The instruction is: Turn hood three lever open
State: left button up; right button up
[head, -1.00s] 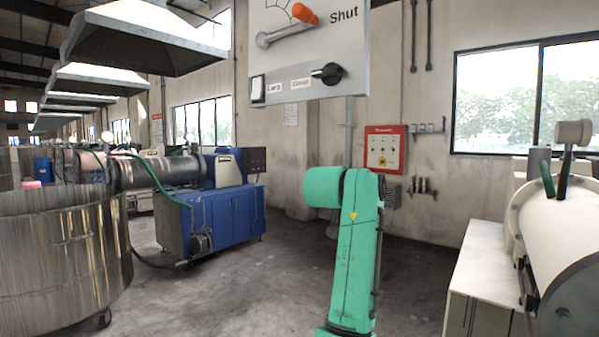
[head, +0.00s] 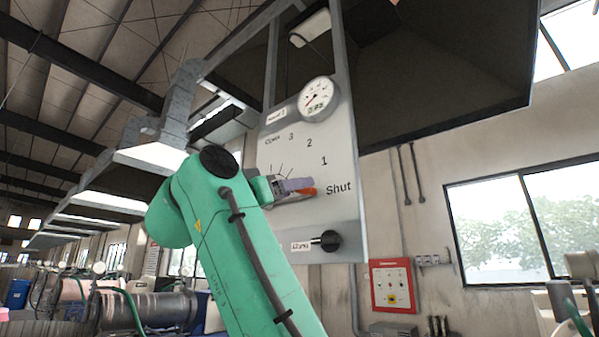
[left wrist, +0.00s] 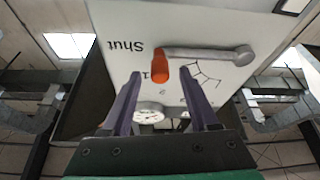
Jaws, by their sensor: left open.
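The hood's pale panel (head: 335,160) has a scale running from an open mark through 3, 2 and 1 to Shut. The lever's orange handle (head: 307,191) points toward Shut and is partly hidden by my left gripper (head: 292,187). In the left wrist view the orange handle (left wrist: 160,70) stands out at the end of a grey lever arm (left wrist: 205,54), with the pivot at right. My left gripper (left wrist: 159,88) is open, its two purple-grey fingers on either side of the handle's line. I cannot tell whether the handle sits between the tips. My right gripper is not in view.
A round gauge (head: 317,98) sits above the scale, and a black knob (head: 330,240) below it. The dark hood (head: 440,75) spreads at the right behind the panel. A red wall box (head: 392,285) and a window (head: 520,225) are farther back.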

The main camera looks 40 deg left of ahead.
pick_arm(q)
jog(key=p+x, duration=0.1)
jog(key=x, duration=0.2)
jog(key=shift+w, duration=0.15)
grip_shut()
dwell(1.2)
